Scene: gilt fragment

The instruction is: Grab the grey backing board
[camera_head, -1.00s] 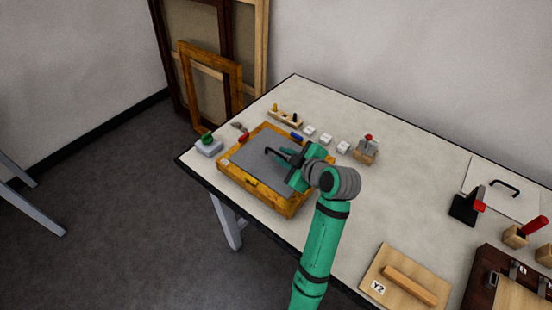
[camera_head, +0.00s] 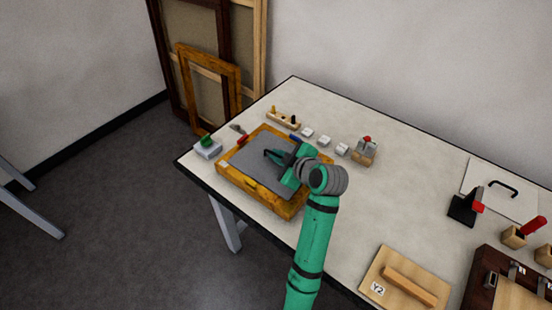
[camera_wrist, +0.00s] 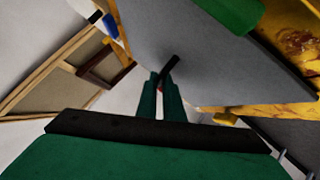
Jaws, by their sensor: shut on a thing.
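The grey backing board (camera_head: 252,158) is a flat panel with a black handle (camera_head: 275,154). It lies over the opening of a golden wooden frame (camera_head: 238,181) at the left end of the table. It looks slightly raised from the frame, though the gap is hard to judge. My gripper (camera_head: 280,157) is shut on the handle from the right. In the wrist view, the fingertips (camera_wrist: 163,80) close around the dark handle (camera_wrist: 170,69), and the board (camera_wrist: 205,55) looks tilted. My gripper hides part of the board and the frame's right side.
A white block with a green top (camera_head: 207,148) stands left of the frame. Small white blocks (camera_head: 325,140), a peg rack (camera_head: 284,119) and a wooden block with a red top (camera_head: 364,151) stand behind. A Y2 board (camera_head: 405,280) lies front right. The table's middle is clear.

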